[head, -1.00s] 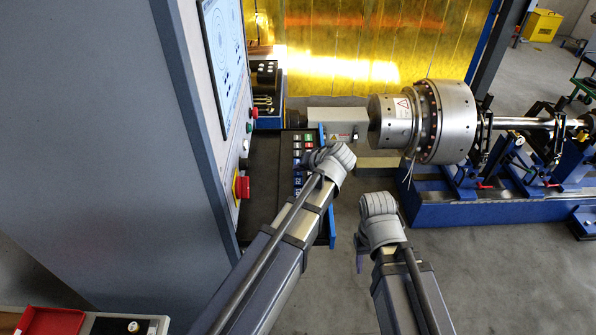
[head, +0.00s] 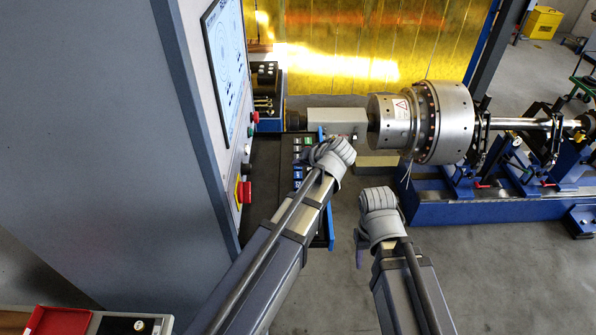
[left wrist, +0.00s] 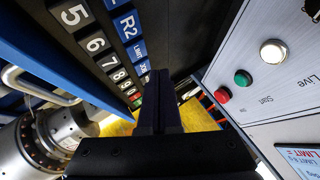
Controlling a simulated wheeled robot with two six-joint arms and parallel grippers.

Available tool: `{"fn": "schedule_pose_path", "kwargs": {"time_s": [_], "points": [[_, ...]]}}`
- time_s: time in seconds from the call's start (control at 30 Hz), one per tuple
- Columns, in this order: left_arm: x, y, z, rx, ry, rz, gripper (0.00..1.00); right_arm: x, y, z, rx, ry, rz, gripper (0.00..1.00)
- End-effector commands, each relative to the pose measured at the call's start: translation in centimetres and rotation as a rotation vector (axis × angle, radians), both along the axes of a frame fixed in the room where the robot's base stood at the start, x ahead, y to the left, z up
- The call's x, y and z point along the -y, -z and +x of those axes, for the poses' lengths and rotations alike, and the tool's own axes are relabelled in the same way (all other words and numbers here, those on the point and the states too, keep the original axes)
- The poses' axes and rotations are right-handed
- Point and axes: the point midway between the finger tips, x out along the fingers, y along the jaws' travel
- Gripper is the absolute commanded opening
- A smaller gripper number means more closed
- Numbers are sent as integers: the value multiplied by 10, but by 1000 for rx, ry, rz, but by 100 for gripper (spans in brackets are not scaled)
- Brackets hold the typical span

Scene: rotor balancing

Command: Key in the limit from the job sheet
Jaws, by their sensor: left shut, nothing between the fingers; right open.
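The keypad (head: 297,172) sits on a dark shelf beside the grey cabinet, partly hidden by my left gripper (head: 331,157). In the left wrist view the keypad (left wrist: 112,62) shows white-on-black number keys, blue keys including R2 (left wrist: 128,27) and LIMIT (left wrist: 139,49), and a green key at the far end. My left gripper (left wrist: 158,78) is shut and empty, its fingertips over or beside the key columns; contact cannot be told. A screen (left wrist: 300,160) reads LIMIT in red, its value cut off. My right gripper (head: 379,204) is open and empty, over the floor. No job sheet is recognisable.
The cabinet face carries a display (head: 224,62), a red emergency stop (head: 243,191) and Start buttons (left wrist: 242,79). A steel rotor (head: 440,122) on blue stands is to the right. A red tray (head: 58,321) is at bottom left. Floor around my right gripper is clear.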

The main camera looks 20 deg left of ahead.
Motion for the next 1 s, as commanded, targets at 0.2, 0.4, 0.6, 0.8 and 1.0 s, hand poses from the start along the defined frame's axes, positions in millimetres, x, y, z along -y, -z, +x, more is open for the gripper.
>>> {"fn": "schedule_pose_path", "kwargs": {"time_s": [0.2, 0.4, 0.6, 0.8, 1.0], "points": [[0, -27, 0, 0, 0, 0, 0, 0, -27, 0, 0, 0, 0, 50], [0, -30, 0, 0, 0, 0, 0, 0, -30, 0, 0, 0, 0, 50], [0, -29, 0, 0, 0, 0, 0, 0, -29, 0, 0, 0, 0, 50], [0, -29, 0, 0, 0, 0, 0, 0, -29, 0, 0, 0, 0, 50], [0, -29, 0, 0, 0, 0, 0, 0, -29, 0, 0, 0, 0, 50]]}}
